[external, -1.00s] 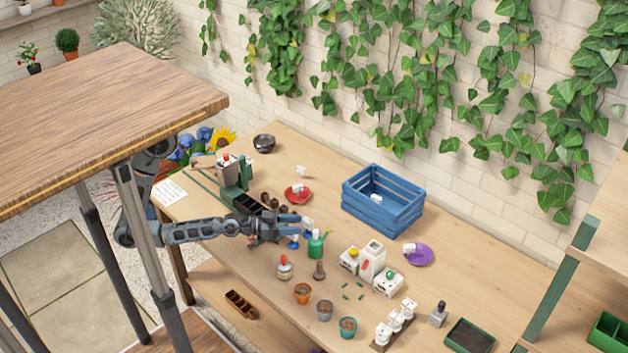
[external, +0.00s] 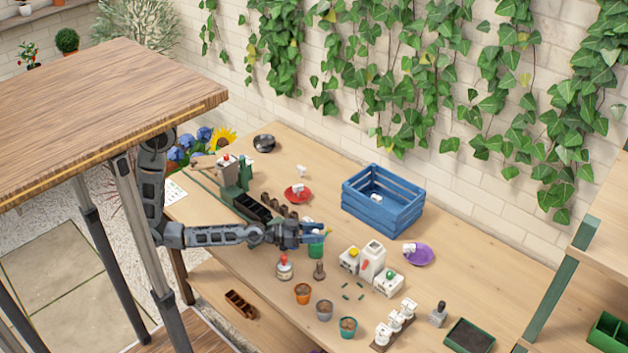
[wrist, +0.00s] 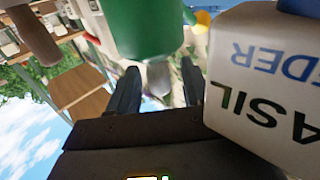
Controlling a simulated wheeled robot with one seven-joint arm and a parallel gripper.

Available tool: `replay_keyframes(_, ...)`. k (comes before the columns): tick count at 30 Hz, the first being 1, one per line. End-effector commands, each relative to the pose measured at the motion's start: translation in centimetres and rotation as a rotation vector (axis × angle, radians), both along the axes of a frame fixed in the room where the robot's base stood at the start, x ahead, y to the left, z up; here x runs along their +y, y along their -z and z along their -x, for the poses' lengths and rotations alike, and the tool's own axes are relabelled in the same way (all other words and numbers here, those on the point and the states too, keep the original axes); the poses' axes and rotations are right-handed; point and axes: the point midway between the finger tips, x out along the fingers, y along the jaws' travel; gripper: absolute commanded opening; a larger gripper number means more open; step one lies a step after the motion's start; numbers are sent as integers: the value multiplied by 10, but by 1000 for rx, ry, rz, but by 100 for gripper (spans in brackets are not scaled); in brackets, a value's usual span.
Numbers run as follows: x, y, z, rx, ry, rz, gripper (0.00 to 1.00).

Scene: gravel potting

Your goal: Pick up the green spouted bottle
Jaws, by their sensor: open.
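The green spouted bottle (external: 316,251) stands on the table in the external view, its upper part partly hidden by my gripper. My gripper (external: 318,234) is open and reaches in from the left, level with the bottle's top. In the wrist view the green bottle (wrist: 150,25) shows large at the top, just beyond and roughly between the two open fingers (wrist: 158,85). I cannot tell whether the fingers touch it.
A white container lettered "BASIL" (wrist: 262,85) fills the right of the wrist view, very close to a finger. A brown tool (external: 319,271) and a red-topped bottle (external: 284,267) stand in front. A blue crate (external: 383,212) stands behind; white containers (external: 371,262) stand right.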

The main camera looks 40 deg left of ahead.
Motion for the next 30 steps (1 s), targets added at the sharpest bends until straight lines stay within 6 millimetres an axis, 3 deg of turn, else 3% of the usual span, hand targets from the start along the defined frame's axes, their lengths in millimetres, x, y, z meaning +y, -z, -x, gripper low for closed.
replay_keyframes(6, 0, 1, 0, 1, 0, -1, 48)
replay_keyframes(21, 0, 1, 0, 1, 0, -1, 0)
replay_keyframes(30, 0, 1, 0, 1, 0, -1, 0)
